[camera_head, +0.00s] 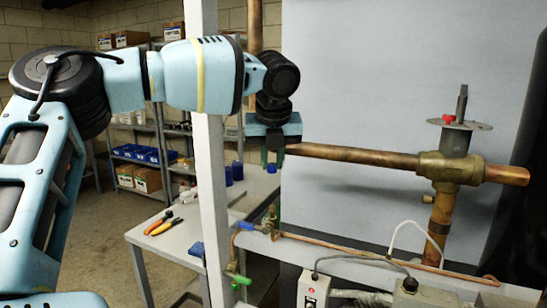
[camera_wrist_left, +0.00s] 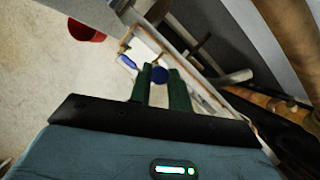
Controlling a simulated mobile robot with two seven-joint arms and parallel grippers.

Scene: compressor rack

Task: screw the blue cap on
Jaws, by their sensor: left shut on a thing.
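My left gripper (camera_head: 272,160) points down near the middle of the head view and is shut on the blue cap (camera_head: 271,169). The cap shows just below the fingertips. In the left wrist view the cap (camera_wrist_left: 159,75) sits between the two green fingers of the gripper (camera_wrist_left: 160,84). Below the cap in the head view stands a small brass valve (camera_head: 271,217) on a thin copper line, with a clear gap between them. I cannot make out threads on it. My right gripper is not in view.
A thick copper pipe (camera_head: 350,154) runs right from behind the gripper to a large brass valve (camera_head: 451,168). A white post (camera_head: 212,170) stands left of the gripper. A blue lever (camera_head: 247,226) is beside the small valve. Pliers (camera_head: 160,223) lie on the bench (camera_head: 180,242).

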